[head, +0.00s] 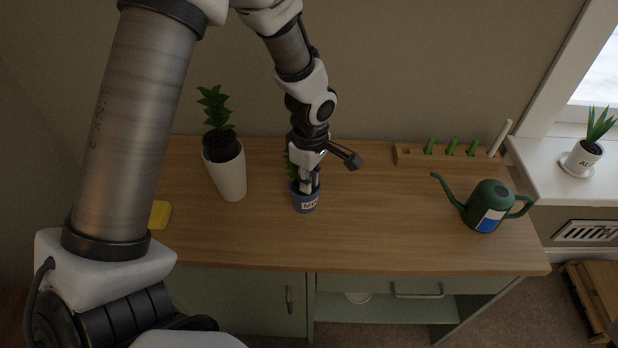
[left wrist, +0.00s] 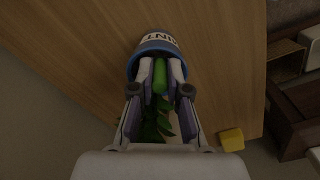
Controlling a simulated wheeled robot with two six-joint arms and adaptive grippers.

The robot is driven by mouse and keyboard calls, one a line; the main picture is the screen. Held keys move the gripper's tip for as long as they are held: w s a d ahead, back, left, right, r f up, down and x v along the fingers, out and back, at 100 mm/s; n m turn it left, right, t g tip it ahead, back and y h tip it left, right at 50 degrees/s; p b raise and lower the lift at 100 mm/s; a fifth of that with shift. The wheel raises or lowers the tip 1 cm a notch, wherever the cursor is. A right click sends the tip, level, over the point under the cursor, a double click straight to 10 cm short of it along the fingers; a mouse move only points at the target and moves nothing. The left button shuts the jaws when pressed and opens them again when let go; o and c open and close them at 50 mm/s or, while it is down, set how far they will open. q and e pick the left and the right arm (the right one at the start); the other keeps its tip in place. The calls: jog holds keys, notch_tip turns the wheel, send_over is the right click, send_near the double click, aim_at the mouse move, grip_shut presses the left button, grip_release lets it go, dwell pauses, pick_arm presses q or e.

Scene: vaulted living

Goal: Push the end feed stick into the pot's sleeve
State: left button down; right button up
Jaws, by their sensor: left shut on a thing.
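A blue pot (head: 306,206) with a white label stands on the wooden worktop; it also shows in the left wrist view (left wrist: 158,40), with the letters "NT" readable. My left gripper (head: 309,186) points down at the pot's mouth. In the left wrist view my left gripper (left wrist: 160,76) is shut on a green feed stick (left wrist: 160,73), whose far end is at or inside the pot's rim. The sleeve is hidden behind the fingers and stick. Green leaves (left wrist: 157,122) show below the stick. My right gripper is in neither view.
A wooden rack (head: 403,155) at the back right holds green sticks (head: 452,147) and a white stick (head: 501,137). A green watering can (head: 487,205) stands right. A tall white pot (head: 230,176) with a plant stands left of the blue pot. A yellow block (head: 160,214) lies farther left.

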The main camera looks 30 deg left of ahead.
pick_arm(q)
jog(key=c, duration=1.2)
grip_release()
jog(key=shift+f, duration=0.1)
jog(key=shift+o, duration=0.2)
notch_tip(320, 180, up, 12)
jog(key=shift+d+r, duration=0.15)
jog(key=shift+r, duration=0.05)
jog(key=shift+s, duration=0.1)
